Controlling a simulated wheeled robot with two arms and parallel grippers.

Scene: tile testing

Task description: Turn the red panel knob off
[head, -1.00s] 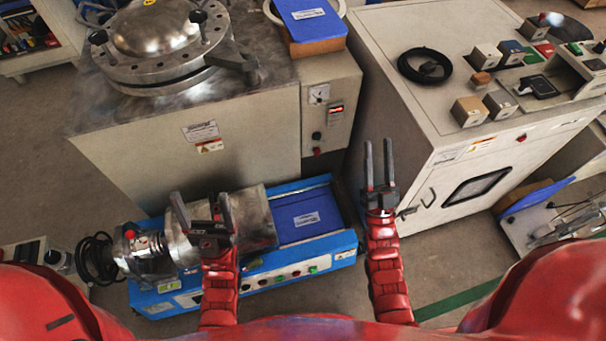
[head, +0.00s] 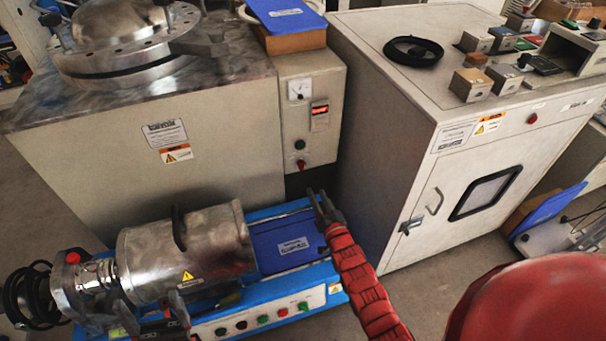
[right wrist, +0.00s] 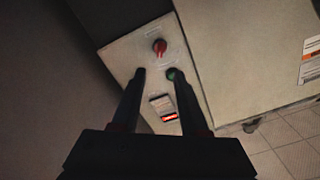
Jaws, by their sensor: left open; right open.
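The red panel knob (head: 301,164) sits low on the narrow grey control panel (head: 318,95), below a green button (head: 299,145). In the right wrist view the knob (right wrist: 160,47) shows ahead of the fingertips, with bare panel between. My right gripper (head: 317,193) is open and empty, below and slightly right of the knob in the head view; in the right wrist view its two dark fingers (right wrist: 155,75) stand apart and do not touch the knob. My left gripper (head: 146,298) is open, low at the left in front of the metal cylinder, partly cut by the frame's bottom.
A blue bench machine with a metal cylinder (head: 190,245) and a row of buttons stands below the panel. A grey cabinet (head: 385,150) stands close on the right, with a door handle (head: 434,201).

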